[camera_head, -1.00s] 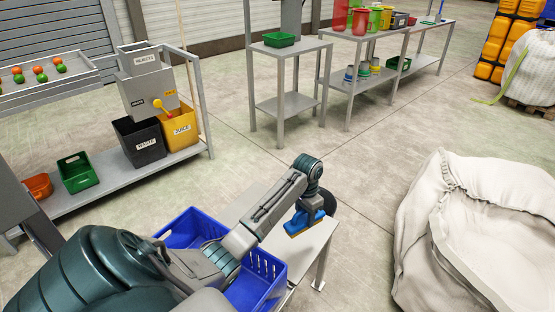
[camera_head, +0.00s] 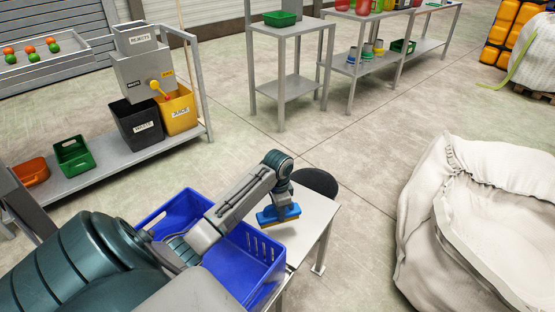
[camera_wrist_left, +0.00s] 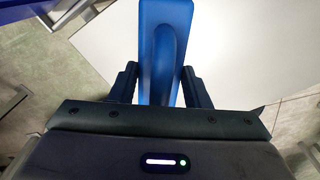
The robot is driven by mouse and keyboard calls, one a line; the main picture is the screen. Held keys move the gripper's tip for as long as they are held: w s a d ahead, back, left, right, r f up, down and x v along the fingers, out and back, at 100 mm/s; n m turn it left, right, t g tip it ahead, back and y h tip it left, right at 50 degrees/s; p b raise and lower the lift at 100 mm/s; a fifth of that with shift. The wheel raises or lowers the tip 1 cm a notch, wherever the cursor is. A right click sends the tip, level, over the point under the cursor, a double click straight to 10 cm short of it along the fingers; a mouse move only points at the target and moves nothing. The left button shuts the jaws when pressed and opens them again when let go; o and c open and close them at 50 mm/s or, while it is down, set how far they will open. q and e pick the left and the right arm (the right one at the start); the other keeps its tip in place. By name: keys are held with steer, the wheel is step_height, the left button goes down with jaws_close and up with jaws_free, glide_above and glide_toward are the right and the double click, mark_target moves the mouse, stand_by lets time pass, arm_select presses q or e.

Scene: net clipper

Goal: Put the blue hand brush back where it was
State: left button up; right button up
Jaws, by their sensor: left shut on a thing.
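The blue hand brush (camera_head: 279,214) is in my left gripper (camera_head: 281,205), over the pale tabletop (camera_head: 308,215) to the right of the blue crate. The brush has a blue body and a tan lower edge. In the left wrist view the blue brush (camera_wrist_left: 165,50) stands between the two dark fingers of my left gripper (camera_wrist_left: 161,84), which are shut on it. The white tabletop (camera_wrist_left: 235,50) shows behind it. I cannot tell whether the brush touches the table. My right gripper is not in view.
A blue crate (camera_head: 258,243) stands beside the brush, partly behind my left arm. A dark round object (camera_head: 316,182) is at the table's far edge. A large white sack (camera_head: 430,235) stands at the right. A shelf with waste (camera_head: 137,125) and juice (camera_head: 179,112) bins is at the left.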

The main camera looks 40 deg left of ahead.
arm_select(q)
steer(key=shift+f, duration=2.9)
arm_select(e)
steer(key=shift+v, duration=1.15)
arm_select(q)
steer(key=shift+f, duration=0.1)
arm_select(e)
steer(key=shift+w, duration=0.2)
arm_select(q)
steer(key=o, duration=1.3)
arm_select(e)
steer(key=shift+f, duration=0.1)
arm_select(q)
steer(key=shift+r, duration=0.3)
step_height(320, 180, up, 11)
steer(key=shift+r+p, duration=0.15)
steer(key=shift+p, duration=0.2)
steer(key=shift+r, duration=0.2)
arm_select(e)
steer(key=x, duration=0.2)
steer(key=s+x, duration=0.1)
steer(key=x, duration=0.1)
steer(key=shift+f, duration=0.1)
arm_select(q)
steer(key=shift+w, duration=0.1)
